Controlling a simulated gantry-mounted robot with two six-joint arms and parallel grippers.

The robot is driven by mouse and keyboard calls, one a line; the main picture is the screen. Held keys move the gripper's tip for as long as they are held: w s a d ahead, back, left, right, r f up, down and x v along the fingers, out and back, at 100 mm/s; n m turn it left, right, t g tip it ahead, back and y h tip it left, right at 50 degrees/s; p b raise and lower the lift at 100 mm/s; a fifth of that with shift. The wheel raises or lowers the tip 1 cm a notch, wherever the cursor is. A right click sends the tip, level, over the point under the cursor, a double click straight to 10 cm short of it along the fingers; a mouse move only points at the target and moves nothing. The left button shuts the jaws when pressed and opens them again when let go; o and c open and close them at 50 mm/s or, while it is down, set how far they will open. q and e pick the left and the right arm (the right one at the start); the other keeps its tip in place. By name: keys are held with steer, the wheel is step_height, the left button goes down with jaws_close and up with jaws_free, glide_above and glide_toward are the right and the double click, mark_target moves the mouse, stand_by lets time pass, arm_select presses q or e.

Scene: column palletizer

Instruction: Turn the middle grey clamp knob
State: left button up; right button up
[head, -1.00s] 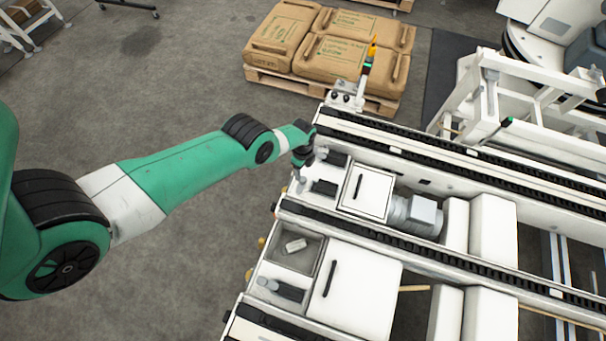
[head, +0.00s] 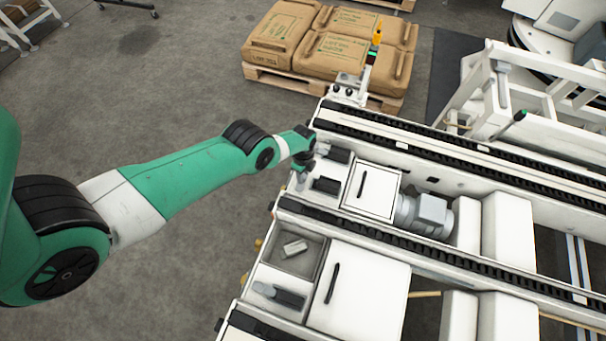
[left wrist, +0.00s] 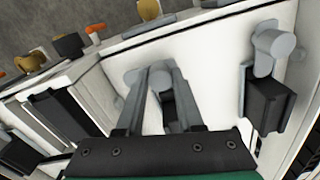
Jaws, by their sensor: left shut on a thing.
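The middle grey clamp knob (left wrist: 157,80) shows between my left gripper's fingers in the left wrist view, partly hidden by them. My left gripper (left wrist: 152,76) is shut on this knob. In the head view my left gripper (head: 302,168) is small and reaches down at the near end of the machine frame. A black clamp block (head: 326,185) lies just right of it. Another grey clamp knob (left wrist: 276,44) with a black block (left wrist: 268,104) stands to the right in the left wrist view, apart from the fingers. My right gripper is not in view.
A white hatch with a black handle (head: 369,190) and a grey motor (head: 424,214) lie right of the clamps. Dark conveyor rails (head: 450,145) run along both sides. Another clamp (head: 278,295) sits lower down. Sacks on a pallet (head: 335,48) stand behind.

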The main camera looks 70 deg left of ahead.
arm_select(q)
jaws_close()
steer(key=shift+n, duration=0.4)
steer(key=n, duration=0.3)
steer(key=shift+n, duration=0.4)
steer(key=n, duration=1.3)
steer(key=shift+n, duration=0.3)
